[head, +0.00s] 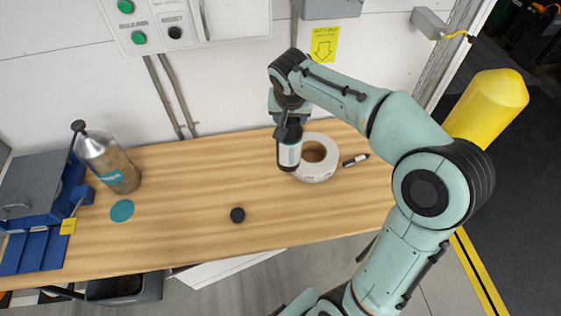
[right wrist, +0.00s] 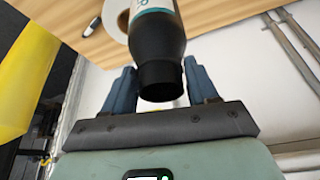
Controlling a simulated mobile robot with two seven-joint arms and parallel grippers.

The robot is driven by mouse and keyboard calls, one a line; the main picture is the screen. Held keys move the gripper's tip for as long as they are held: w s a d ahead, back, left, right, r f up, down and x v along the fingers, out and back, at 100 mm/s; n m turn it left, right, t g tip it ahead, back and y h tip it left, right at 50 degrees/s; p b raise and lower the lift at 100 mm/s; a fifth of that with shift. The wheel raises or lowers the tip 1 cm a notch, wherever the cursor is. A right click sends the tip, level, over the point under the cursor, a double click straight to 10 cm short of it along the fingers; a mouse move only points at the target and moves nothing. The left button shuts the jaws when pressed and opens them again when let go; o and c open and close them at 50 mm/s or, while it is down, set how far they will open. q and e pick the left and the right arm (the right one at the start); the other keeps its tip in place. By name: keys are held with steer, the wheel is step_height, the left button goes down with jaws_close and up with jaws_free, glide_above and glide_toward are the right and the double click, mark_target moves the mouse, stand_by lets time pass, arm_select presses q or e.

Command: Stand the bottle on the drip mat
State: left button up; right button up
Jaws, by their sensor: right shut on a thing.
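The bottle (head: 289,154) is dark with a white label and hangs roughly upright below my right gripper (head: 288,122). In the right wrist view the bottle (right wrist: 157,38) has its narrow black neck between the two blue fingers of my right gripper (right wrist: 160,88), which is shut on it. In the head view the bottle's lower part overlaps the left edge of a tape roll; whether its base touches the table is unclear. The drip mat seems to be the flat teal disc (head: 122,210) at the table's left. My left gripper is not in view.
The table between cap and mat is clear. A yellow post (head: 487,105) stands right.

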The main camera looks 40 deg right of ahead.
mark_target(289, 157)
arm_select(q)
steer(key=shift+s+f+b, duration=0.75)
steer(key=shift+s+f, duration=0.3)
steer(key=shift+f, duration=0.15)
arm_select(e)
step_height(289, 157, down, 17)
steer(key=shift+s, duration=0.15)
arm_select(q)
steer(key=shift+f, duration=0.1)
arm_select(e)
steer(key=shift+f, duration=0.1)
steer(key=shift+f, duration=0.1)
steer(key=o, duration=1.5)
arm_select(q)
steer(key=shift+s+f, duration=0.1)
